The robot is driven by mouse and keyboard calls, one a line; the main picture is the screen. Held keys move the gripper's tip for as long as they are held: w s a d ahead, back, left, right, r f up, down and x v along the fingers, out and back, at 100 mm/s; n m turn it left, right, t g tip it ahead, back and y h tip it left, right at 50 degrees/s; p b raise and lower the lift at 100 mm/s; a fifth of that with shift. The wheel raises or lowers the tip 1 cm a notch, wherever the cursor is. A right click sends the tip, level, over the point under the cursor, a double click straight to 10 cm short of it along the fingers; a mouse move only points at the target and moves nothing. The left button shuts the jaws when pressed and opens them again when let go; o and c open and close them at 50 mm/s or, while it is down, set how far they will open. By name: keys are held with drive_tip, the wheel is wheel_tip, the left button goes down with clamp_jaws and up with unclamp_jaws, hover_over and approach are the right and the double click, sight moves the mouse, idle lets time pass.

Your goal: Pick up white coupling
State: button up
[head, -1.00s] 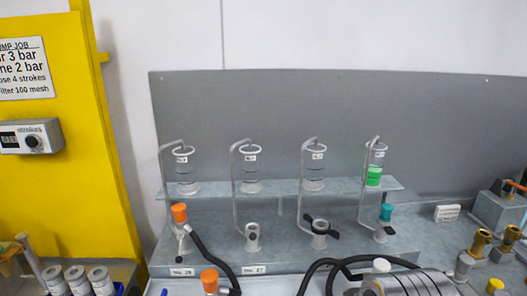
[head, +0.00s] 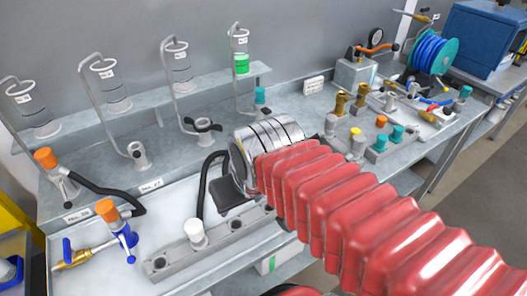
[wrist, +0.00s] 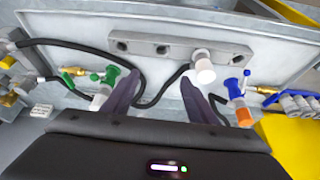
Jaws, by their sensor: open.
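The white coupling (head: 194,230) is a short white cylinder upright at the middle of a grey metal bar with holes, on the front bench. In the wrist view the white coupling (wrist: 204,72) shows near the tip of the right-hand finger, a little beyond it. My gripper (wrist: 160,82) is open with nothing between its two dark fingers. In the head view my red-sleeved arm reaches in from the lower right, and my wrist hides part of the bench and the fingertips.
The grey bar (head: 158,264) lies along the bench front. A blue-handled valve with an orange coupling (head: 106,210) stands left of it. A black hose (head: 203,180) runs behind the white coupling. Glass cylinders on bent pipes line the rear shelf.

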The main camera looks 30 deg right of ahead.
drive_tip(key=w+d+r+g, duration=0.1)
drive_tip(key=w+d, duration=0.4)
drive_tip(key=w, duration=0.1)
drive_tip(key=w+d+r+g, duration=0.2)
drive_tip(key=w+d, duration=0.4)
drive_tip(key=w, duration=0.1)
drive_tip(key=w+d+r+g, duration=0.1)
drive_tip(key=w+d+r, duration=0.1)
drive_tip(key=w+d, duration=0.4)
drive_tip(key=shift+w+d+r+m, duration=0.15)
drive_tip(key=shift+w+r+m, duration=0.05)
drive_tip(key=shift+w+m, duration=0.1)
drive_tip(key=shift+s+a+r+n+g, duration=0.1)
drive_tip(key=shift+s+r+n+g, duration=0.15)
drive_tip(key=shift+r, duration=0.4)
drive_tip(key=shift+s+a+r+n+g, duration=0.15)
drive_tip(key=shift+s+r+n, duration=0.15)
drive_tip(key=shift+r, duration=0.3)
drive_tip(key=shift+w+f, duration=0.1)
drive_tip(key=shift+f, duration=0.05)
wheel_tip(320, 180, down, 8)
drive_tip(key=shift+f, duration=0.2)
